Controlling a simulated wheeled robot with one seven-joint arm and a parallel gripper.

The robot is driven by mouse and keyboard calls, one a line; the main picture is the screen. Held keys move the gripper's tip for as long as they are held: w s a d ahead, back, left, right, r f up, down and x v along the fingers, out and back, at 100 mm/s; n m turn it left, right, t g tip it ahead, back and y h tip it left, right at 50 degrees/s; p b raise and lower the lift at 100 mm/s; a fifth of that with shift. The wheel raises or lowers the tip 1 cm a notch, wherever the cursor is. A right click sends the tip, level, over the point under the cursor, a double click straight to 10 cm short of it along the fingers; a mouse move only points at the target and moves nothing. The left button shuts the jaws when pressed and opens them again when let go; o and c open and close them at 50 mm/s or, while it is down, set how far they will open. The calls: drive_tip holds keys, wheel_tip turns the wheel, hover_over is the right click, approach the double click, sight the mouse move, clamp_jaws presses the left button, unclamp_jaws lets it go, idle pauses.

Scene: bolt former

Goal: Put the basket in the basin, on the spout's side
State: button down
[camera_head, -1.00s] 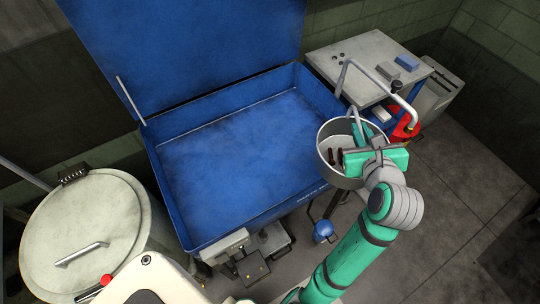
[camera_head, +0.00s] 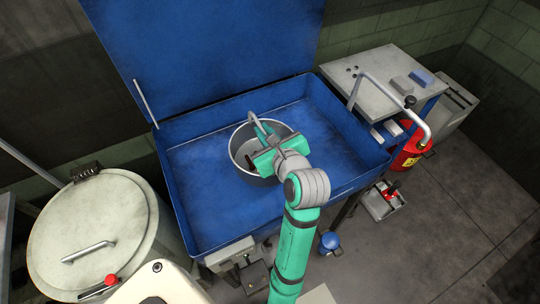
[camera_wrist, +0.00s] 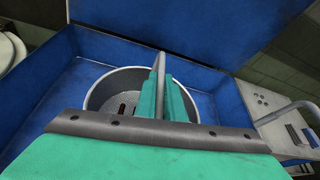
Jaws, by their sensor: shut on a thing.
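The basket (camera_head: 237,158) is a round grey metal pan with a hoop handle (camera_head: 254,122). It hangs over or in the left-centre part of the blue basin (camera_head: 200,215); I cannot tell whether it touches the floor. My gripper (camera_head: 263,140) is shut on the handle. In the wrist view the handle (camera_wrist: 159,72) stands between the teal fingers (camera_wrist: 160,95), and the basket (camera_wrist: 98,98) shows a perforated bottom with dark reddish pieces in it.
The basin's raised lid (camera_head: 205,45) stands behind. A grey side table (camera_head: 380,75) with small blocks is at the right, a red container (camera_head: 408,155) below it. A round lidded drum (camera_head: 90,225) is at the left. The basin floor right of the basket is clear.

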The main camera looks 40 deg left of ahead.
drive_tip(key=shift+w+a+f, duration=0.55)
drive_tip(key=shift+w+f, duration=1.55)
drive_tip(key=shift+w, duration=0.1)
drive_tip(key=shift+w+a+f, duration=0.5)
drive_tip(key=shift+w+f, duration=1.65)
drive_tip(key=shift+w, duration=0.05)
drive_tip(key=shift+w+a+f, duration=0.55)
drive_tip(key=shift+w+f, duration=1.55)
drive_tip(key=shift+w, duration=0.1)
drive_tip(key=shift+f, duration=0.15)
drive_tip(key=c, duration=1.8)
unclamp_jaws()
drive_tip(key=shift+c, duration=0.2)
